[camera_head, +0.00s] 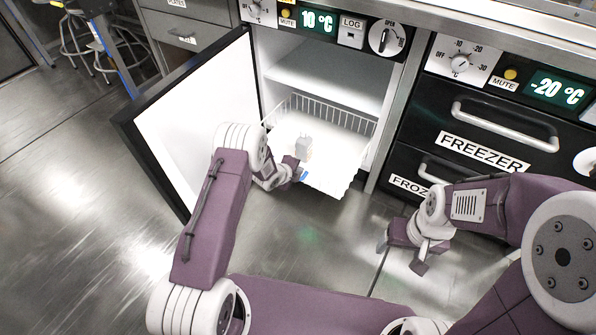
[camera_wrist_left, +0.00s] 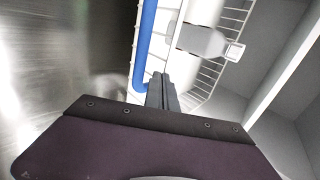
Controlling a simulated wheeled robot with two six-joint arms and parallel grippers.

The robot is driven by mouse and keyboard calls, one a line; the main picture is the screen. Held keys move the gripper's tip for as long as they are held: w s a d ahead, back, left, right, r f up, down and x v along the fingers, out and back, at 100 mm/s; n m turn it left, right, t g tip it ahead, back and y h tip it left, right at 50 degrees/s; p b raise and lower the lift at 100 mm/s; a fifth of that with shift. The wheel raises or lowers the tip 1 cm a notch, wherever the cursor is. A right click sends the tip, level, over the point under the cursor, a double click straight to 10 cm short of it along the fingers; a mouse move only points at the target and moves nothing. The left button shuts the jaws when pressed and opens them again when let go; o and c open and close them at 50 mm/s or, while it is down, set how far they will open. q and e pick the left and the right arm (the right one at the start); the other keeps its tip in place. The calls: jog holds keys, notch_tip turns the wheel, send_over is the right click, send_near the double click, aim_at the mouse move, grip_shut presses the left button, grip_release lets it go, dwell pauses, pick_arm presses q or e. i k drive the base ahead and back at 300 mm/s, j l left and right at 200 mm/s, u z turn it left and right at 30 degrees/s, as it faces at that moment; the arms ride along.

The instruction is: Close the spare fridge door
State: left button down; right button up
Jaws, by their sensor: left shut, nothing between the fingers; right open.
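The spare fridge (camera_head: 335,68) stands open under its 10 °C display. Its door (camera_head: 205,110), white inside with a black edge, is swung wide to the left. My left gripper (camera_head: 297,172) is at the front of the pulled-out basket (camera_head: 335,168), to the right of the door's inner face. In the left wrist view its fingers (camera_wrist_left: 161,92) are shut and empty, close to the blue strip (camera_wrist_left: 145,45) on the basket's front. A grey bottle (camera_head: 304,147) lies in the basket. My right gripper (camera_head: 404,255) is open and empty, low in front of the freezer.
A freezer (camera_head: 483,137) with black drawers and a -20 °C display stands to the right. Grey drawers (camera_head: 185,30) and stools (camera_head: 75,40) are at the back left. The metal floor (camera_head: 70,200) left of the door is clear.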

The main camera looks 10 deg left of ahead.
aim_at(169, 129)
jog(key=i+l, duration=0.25)
jog(key=i, duration=0.2)
jog(key=i+l, duration=0.25)
jog(key=i, duration=0.2)
jog(key=k+j, duration=0.15)
jog(key=k, duration=0.1)
